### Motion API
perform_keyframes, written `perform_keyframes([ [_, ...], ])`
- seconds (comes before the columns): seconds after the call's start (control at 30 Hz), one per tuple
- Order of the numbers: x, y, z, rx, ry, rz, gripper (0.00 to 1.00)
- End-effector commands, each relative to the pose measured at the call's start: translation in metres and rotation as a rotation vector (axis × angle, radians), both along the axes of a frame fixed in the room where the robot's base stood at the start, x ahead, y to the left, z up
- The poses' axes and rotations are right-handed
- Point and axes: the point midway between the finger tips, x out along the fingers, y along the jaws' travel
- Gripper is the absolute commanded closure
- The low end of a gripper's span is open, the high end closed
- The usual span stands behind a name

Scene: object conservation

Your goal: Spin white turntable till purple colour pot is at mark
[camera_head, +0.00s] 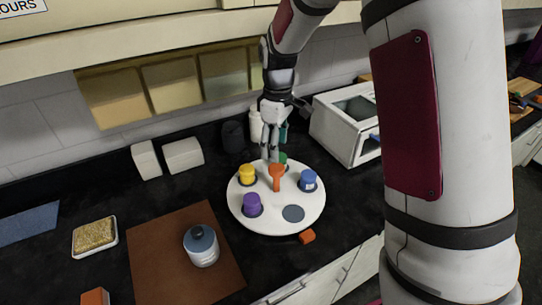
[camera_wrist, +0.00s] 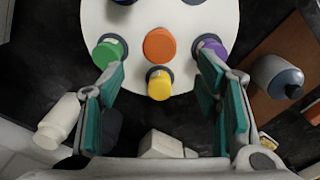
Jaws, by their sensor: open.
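The white turntable (camera_head: 276,224) lies on the dark counter. On it stand a purple pot (camera_head: 252,204) at the front left, a yellow pot (camera_head: 247,174) at the left, a green pot (camera_head: 283,158) at the back and a blue pot (camera_head: 308,180) at the right. An orange handle (camera_head: 277,173) rises at its centre. A small orange block (camera_head: 307,236), seemingly the mark, lies beside the front right rim. My gripper (camera_head: 269,157) is open and empty above the back of the turntable. In the wrist view, the yellow pot (camera_wrist: 159,83) shows between its spread fingers (camera_wrist: 162,77).
An empty dark round spot (camera_head: 293,213) is at the turntable's front right, nearest the block. A lidded jar (camera_head: 202,250) stands on a brown mat (camera_head: 160,262) to the left. A white microwave-like box (camera_head: 340,125) stands behind right. White containers stand at the back.

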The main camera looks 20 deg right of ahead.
Motion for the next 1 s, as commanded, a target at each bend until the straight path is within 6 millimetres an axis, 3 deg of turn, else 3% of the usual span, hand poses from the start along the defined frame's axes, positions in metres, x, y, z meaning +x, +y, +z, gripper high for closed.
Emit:
perform_keyframes([
  [0.6, 0.0, 0.0, -0.071, 0.0, 0.006, 0.005, 0.42],
  [0.97, 0.001, 0.0, -0.077, 0.0, 0.003, 0.005, 0.42],
  [1.0, 0.001, 0.0, -0.077, 0.0, 0.003, 0.005, 0.49],
])
